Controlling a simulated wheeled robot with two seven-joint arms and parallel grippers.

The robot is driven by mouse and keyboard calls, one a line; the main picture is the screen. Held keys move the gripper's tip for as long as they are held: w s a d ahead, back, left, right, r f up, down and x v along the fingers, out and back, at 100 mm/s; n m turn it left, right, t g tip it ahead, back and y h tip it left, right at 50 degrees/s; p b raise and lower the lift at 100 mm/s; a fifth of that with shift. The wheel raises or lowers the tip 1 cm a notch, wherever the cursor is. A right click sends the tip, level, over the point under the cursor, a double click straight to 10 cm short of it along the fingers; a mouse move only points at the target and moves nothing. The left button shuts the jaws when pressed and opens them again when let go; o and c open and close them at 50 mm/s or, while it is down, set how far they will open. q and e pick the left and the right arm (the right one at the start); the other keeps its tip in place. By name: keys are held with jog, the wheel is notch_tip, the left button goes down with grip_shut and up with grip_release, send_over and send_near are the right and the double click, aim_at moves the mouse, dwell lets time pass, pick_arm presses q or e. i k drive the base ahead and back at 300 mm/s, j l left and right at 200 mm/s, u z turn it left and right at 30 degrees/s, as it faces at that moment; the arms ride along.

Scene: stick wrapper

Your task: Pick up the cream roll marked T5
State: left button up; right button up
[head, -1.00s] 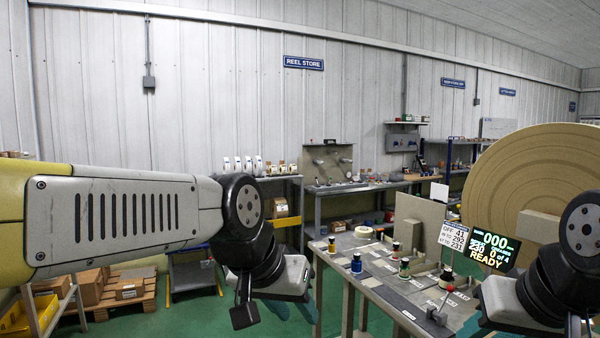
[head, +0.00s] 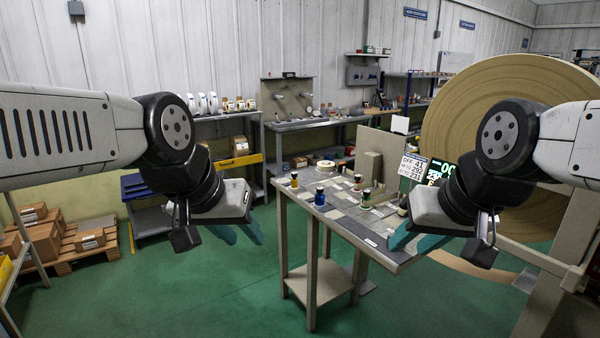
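A cream roll (head: 325,166) lies flat at the back of the grey-topped table; no T5 mark is legible on it. Several small white rolls (head: 202,103) stand on the shelf unit at the back wall, their marks also unreadable. My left gripper (head: 240,234) hangs in the air left of the table, its teal fingers apart and nothing between them. My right gripper (head: 415,242) is at the table's front right corner, its teal fingers apart and empty. Both are far from the rolls.
Small coloured spools (head: 320,197) stand on the table (head: 345,226) beside an upright board (head: 376,152). A large tan disc (head: 465,95) stands at right. A workbench (head: 318,123) stands at the back. Boxes on a pallet (head: 90,240) are at left. Green floor is clear in front.

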aim_at(240, 104)
jog(key=i+j+u, duration=0.35)
jog(key=i, duration=0.2)
jog(key=i+j+u, duration=0.2)
jog(key=i+u, duration=0.2)
jog(key=i, duration=0.15)
jog(key=i+u, duration=0.35)
jog(key=i, duration=0.2)
jog(key=i+j, duration=0.1)
jog(key=i, duration=0.95)
jog(key=i+j+u, duration=0.1)
jog(key=i, duration=0.9)
jog(key=i+z, duration=0.7)
jog(key=i+j+z, duration=0.15)
jog(key=i+z, duration=0.2)
jog(key=i, duration=0.15)
jog(key=i+l+z, duration=0.1)
jog(key=i+z, duration=0.15)
jog(key=i, duration=0.15)
jog(key=i+z, duration=0.25)
jog(key=i, duration=0.2)
jog(key=i+l+u, duration=0.15)
jog(key=i+u, duration=0.25)
jog(key=i+l+u, duration=0.25)
jog(key=u, duration=0.15)
jog(key=i+l+u, duration=0.6)
jog(key=l+u, duration=0.15)
